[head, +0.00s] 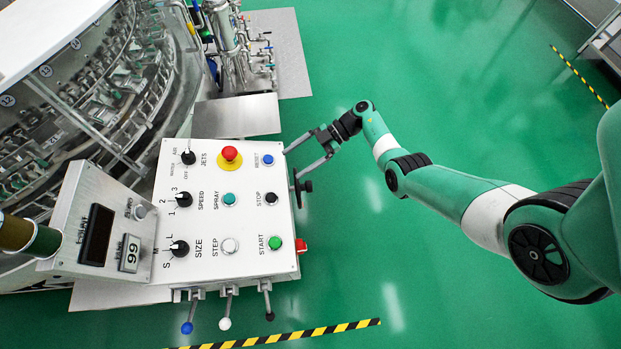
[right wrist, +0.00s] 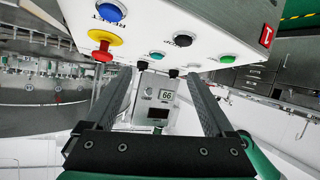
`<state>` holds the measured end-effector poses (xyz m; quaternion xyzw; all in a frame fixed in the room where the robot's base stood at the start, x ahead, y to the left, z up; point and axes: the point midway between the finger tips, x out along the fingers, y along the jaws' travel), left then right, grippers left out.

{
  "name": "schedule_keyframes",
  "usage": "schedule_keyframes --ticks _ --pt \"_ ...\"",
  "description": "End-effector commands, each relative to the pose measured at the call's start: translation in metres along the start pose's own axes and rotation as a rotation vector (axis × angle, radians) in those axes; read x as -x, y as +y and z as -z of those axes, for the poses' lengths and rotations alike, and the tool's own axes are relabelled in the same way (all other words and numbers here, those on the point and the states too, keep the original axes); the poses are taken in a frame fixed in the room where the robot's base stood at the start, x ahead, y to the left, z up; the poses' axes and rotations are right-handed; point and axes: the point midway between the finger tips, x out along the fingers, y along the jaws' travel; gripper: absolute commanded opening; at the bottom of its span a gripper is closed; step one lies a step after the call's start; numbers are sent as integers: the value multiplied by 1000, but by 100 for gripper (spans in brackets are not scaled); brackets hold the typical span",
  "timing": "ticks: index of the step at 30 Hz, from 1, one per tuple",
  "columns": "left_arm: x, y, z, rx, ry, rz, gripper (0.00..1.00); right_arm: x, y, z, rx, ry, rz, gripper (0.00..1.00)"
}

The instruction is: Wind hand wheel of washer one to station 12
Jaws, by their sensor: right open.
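The control box (head: 215,225) of the washer fills the lower left of the head view. A black hand wheel with a knob (head: 307,186) shows edge-on at its right side. My right gripper (head: 291,165) is open, its fingers near the box edge just above the wheel; I cannot tell whether they touch it. The rotary washer (head: 105,95) stands at the upper left, with numbered badges along its rim; one seems to read 12 (head: 7,100). In the right wrist view my right gripper (right wrist: 158,72) has nothing between its fingers. My left gripper is not in view.
A red emergency button (head: 230,154) and several knobs and buttons sit on the panel. A small counter (head: 131,253) reads 99 or 66, depending on orientation. Levers (head: 225,322) hang from the front edge.

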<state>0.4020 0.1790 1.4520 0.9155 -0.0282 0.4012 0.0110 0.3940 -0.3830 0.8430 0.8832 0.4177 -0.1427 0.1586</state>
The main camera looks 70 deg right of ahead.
Motion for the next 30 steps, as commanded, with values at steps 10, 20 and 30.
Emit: schedule_keyframes --ticks 10,20,30 --pt "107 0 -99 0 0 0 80 45 -61 -220 -281 -20 -248 88" --pt "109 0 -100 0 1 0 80 52 -61 -227 -292 -23 -280 88" --pt "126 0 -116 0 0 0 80 -14 -44 -234 -287 -23 -275 88"
